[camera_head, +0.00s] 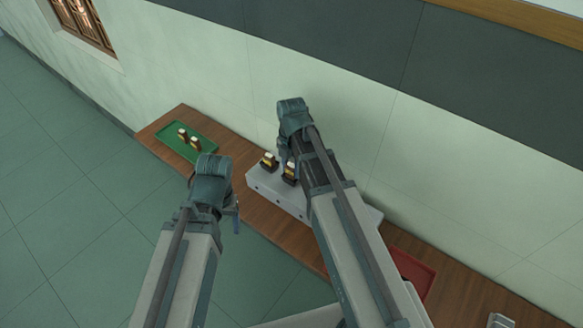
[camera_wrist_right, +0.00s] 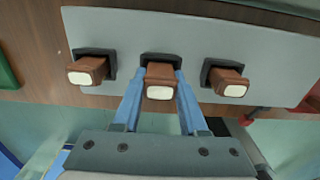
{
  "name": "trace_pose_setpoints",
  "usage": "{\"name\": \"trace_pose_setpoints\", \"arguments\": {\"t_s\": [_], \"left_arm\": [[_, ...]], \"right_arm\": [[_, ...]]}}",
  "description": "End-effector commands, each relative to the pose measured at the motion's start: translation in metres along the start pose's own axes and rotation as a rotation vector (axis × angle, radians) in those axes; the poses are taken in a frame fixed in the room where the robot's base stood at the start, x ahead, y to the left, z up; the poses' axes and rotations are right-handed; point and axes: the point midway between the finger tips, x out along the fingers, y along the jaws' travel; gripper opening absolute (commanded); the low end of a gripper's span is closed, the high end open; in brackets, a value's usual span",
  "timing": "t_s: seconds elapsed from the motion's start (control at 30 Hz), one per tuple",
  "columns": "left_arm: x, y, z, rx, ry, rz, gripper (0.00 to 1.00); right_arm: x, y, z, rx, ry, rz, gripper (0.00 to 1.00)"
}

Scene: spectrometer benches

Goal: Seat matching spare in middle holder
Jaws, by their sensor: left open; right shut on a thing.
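A pale grey holder block (camera_head: 262,186) stands on the bench with three black holders in a row. In the right wrist view, brown pieces with white tops stand at the left holder (camera_wrist_right: 88,70), the middle holder and the right holder (camera_wrist_right: 226,80). My right gripper (camera_wrist_right: 160,88) is shut on the middle piece (camera_wrist_right: 159,74), which is at the middle holder (camera_wrist_right: 152,58); I cannot tell how deep it sits. The right arm hides part of the block in the head view. My left gripper (camera_head: 237,217) is open and empty, in front of the bench.
A green tray (camera_head: 172,128) on the bench's left end holds two similar white-topped pieces (camera_head: 189,139). A red tray (camera_head: 415,270) lies to the right, partly behind my right arm. The wall runs close behind the bench.

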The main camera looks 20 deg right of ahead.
Motion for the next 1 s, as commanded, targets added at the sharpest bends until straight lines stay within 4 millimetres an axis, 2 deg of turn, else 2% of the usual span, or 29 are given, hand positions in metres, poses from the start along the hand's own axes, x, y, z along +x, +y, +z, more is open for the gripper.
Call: {"name": "trace_pose_setpoints", "arguments": {"t_s": [0.37, 0.4, 0.43, 0.77, 1.0], "left_arm": [[0.008, 0.001, -0.001, 0.000, 0.000, 0.000, 0.72], [0.007, 0.001, 0.000, 0.000, 0.000, 0.000, 0.72], [0.007, 0.001, 0.000, 0.000, 0.000, 0.000, 0.72], [0.006, 0.001, 0.000, 0.000, 0.000, 0.000, 0.72], [-0.007, -0.001, 0.000, -0.001, 0.000, 0.000, 0.72]], "right_arm": [[0.008, 0.000, 0.000, 0.000, 0.000, 0.000, 0.00], [0.007, 0.000, 0.000, 0.000, 0.000, 0.000, 0.47], [0.007, 0.000, 0.000, 0.000, 0.000, 0.000, 0.53], [0.006, 0.000, 0.000, 0.000, 0.000, 0.000, 0.54], [-0.007, 0.000, 0.000, 0.000, 0.000, 0.000, 0.54]]}}
